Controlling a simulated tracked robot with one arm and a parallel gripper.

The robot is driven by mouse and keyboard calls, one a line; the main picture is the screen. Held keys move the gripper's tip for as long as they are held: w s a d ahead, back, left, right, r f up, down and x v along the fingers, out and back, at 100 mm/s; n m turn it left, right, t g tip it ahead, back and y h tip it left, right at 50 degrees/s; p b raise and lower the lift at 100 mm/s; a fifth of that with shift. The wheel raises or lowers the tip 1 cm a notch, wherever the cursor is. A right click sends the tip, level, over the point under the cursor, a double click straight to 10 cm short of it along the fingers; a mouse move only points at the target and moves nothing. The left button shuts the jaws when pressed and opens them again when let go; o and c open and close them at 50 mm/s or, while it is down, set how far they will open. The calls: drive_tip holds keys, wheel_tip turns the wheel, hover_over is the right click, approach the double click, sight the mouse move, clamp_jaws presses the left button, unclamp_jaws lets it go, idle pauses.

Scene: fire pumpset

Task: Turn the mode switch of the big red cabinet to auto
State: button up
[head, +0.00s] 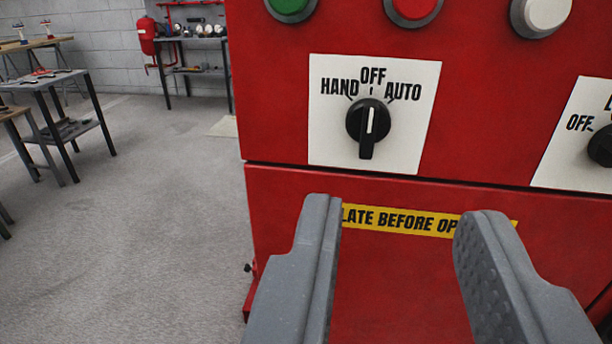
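The big red cabinet (275,120) fills the middle and right of the view. Its mode switch (367,125) is a black rotary knob on a white plate (330,145) marked HAND, OFF and AUTO. The knob's white line stands upright, pointing to OFF. AUTO is printed to the upper right of the knob. My gripper (398,218) is open and empty, its two grey fingers apart. In the picture the fingertips lie below the switch, one to its left and one to its right. They do not touch the knob.
A second black knob (602,146) with an OFF mark is partly cut off at the right. Green (290,5), red (413,8) and white (546,12) buttons sit above. A yellow label (400,219) is partly hidden by my fingers. Tables (60,85) stand at left; the floor between is clear.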

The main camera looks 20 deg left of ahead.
sight(372, 114)
drive_tip(key=x, duration=0.9)
drive_tip(key=f+b+x, duration=0.1)
drive_tip(key=x, duration=0.3)
drive_tip(key=shift+w+a, duration=0.3)
drive_tip(key=shift+a, duration=0.1)
drive_tip(key=c, duration=0.6)
